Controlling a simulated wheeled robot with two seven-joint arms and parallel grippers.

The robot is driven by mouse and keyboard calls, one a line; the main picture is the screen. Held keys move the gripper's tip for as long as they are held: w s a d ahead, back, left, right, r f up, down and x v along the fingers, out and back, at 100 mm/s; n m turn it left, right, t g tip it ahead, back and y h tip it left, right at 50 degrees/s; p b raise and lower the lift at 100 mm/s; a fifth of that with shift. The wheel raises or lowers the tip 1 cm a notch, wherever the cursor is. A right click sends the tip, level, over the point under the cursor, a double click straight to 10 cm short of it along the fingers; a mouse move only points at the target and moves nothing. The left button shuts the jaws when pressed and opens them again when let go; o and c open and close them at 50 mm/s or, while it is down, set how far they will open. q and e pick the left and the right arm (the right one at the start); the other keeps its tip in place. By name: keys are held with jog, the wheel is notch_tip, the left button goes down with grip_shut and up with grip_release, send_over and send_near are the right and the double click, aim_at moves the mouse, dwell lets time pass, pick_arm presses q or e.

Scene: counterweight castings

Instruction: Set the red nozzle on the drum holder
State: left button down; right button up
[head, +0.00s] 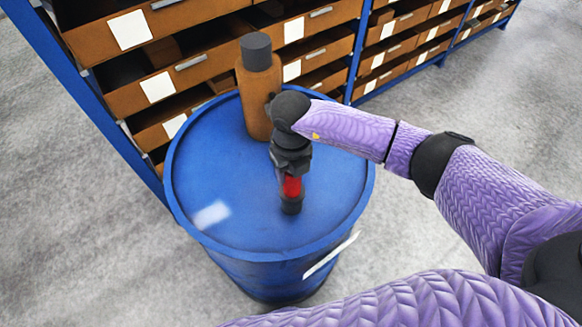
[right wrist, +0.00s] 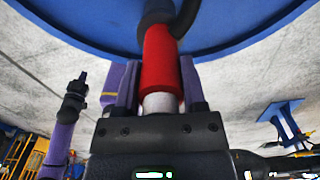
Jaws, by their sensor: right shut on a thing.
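The red nozzle (head: 291,187) is upright in my right gripper (head: 289,172), above the top of the blue drum (head: 235,170). In the right wrist view the red nozzle (right wrist: 160,62) lies between the two fingers, which are shut on it. A black piece (head: 291,206), perhaps the drum holder, shows at the nozzle's lower end. It also shows in the right wrist view (right wrist: 158,12); I cannot tell whether the nozzle is seated in it. My left arm and its black gripper (right wrist: 78,88) look small at the left of the right wrist view; its fingers are unclear.
A brown bottle (head: 259,95) with a dark grey cap stands on the drum, just behind my right gripper. A blue shelf rack with brown bins (head: 190,65) stands close behind the drum. The front left of the drum top is clear.

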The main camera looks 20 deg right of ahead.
jog(key=shift+f+b, duration=0.7)
jog(key=shift+f, duration=0.15)
jog(key=o, duration=1.1)
jog(key=shift+o, duration=0.2)
jog(key=shift+r, duration=0.1)
notch_tip(320, 180, up, 10)
jog(key=shift+f, duration=0.1)
